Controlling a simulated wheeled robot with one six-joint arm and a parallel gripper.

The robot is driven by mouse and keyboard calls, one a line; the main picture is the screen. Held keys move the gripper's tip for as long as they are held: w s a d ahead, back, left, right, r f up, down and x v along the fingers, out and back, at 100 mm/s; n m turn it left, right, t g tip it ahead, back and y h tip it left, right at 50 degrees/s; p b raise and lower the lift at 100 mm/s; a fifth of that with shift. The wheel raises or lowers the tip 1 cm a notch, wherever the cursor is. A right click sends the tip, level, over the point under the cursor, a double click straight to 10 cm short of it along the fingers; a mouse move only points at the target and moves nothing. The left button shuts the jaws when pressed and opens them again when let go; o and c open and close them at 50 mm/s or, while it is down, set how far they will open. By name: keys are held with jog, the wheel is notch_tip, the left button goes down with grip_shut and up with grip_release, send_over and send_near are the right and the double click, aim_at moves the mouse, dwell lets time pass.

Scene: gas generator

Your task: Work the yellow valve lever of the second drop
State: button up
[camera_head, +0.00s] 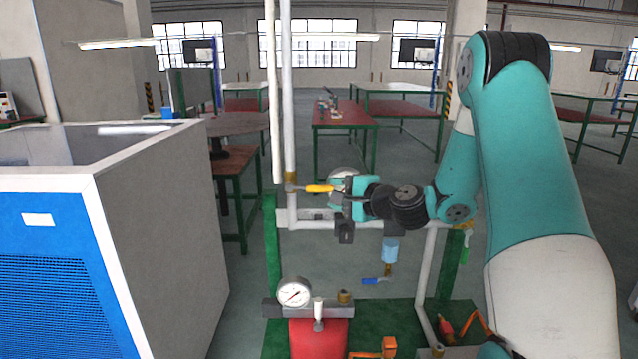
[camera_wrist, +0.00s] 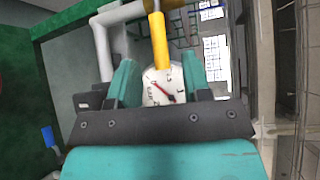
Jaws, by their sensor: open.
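The yellow valve lever (camera_head: 320,188) sits on the white vertical pipe (camera_head: 291,205) and points right, toward my gripper (camera_head: 346,190). In the wrist view the yellow lever (camera_wrist: 158,40) comes down from the top and its end lies between the two fingertips. My gripper (camera_wrist: 159,72) is open, with a gap on both sides of the lever. Whether a finger touches it, I cannot tell. A round white gauge (camera_wrist: 163,86) shows behind the lever's end. In the head view my gripper partly hides that gauge.
A blue-handled valve (camera_head: 374,281) hangs lower, under a light-blue cylinder (camera_head: 390,250). A red tank (camera_head: 319,340) with a pressure gauge (camera_head: 294,292) stands below. The blue and grey cabinet (camera_head: 170,220) is at the left. Tables (camera_head: 345,118) stand farther back.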

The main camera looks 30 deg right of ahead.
aim_at(324, 190)
jog(key=p+x, duration=0.1)
jog(key=x, duration=0.5)
jog(key=shift+s, duration=0.1)
grip_shut()
